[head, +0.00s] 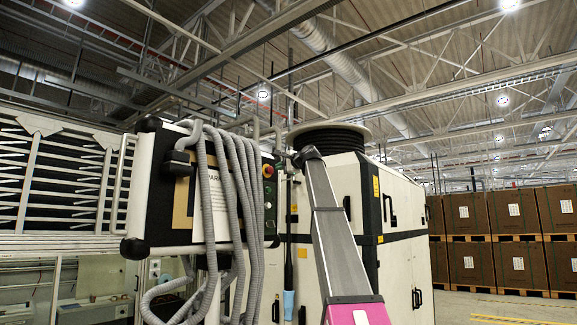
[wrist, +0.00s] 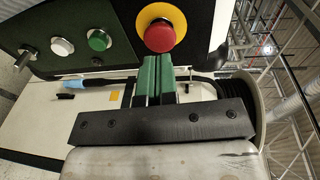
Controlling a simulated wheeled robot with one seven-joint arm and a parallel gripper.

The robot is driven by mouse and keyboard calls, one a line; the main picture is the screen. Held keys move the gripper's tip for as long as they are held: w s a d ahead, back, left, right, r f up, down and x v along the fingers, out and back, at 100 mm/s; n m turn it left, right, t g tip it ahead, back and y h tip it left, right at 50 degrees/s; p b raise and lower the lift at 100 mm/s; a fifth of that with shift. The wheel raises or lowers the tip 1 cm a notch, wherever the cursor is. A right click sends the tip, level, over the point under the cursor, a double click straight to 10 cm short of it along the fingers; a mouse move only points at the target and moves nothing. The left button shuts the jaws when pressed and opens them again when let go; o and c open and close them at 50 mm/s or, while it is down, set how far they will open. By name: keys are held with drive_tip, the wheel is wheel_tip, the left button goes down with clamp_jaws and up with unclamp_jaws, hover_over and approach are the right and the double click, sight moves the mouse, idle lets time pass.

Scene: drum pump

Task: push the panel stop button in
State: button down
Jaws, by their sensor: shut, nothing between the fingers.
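The stop button is a red mushroom head on a yellow ring in the wrist view (wrist: 165,36), set in the dark panel face (wrist: 85,20). It also shows small and red in the head view (head: 267,170), on the right side of the control box. My gripper (wrist: 160,60) is shut and empty, its green fingers side by side. The fingertips appear right at the button's lower edge in the wrist view. I cannot tell whether they touch it. In the head view my gripper (head: 286,160) is small, just right of the panel face.
A green button (wrist: 99,40), a white button (wrist: 62,47) and a metal knob (wrist: 27,59) sit beside the stop button. Grey hoses (head: 232,200) hang over the control box (head: 150,190). A white cabinet (head: 400,210) stands behind my arm.

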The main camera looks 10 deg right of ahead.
drive_tip(key=shift+x, duration=1.75)
drive_tip(key=shift+x, duration=1.1)
drive_tip(key=shift+s, duration=0.1)
drive_tip(key=shift+s+d+r, duration=0.1)
drive_tip(key=shift+s+d, duration=0.15)
drive_tip(key=shift+s, duration=0.25)
approach(271, 169)
drive_tip(key=v, duration=0.4)
drive_tip(key=shift+s+d, duration=0.1)
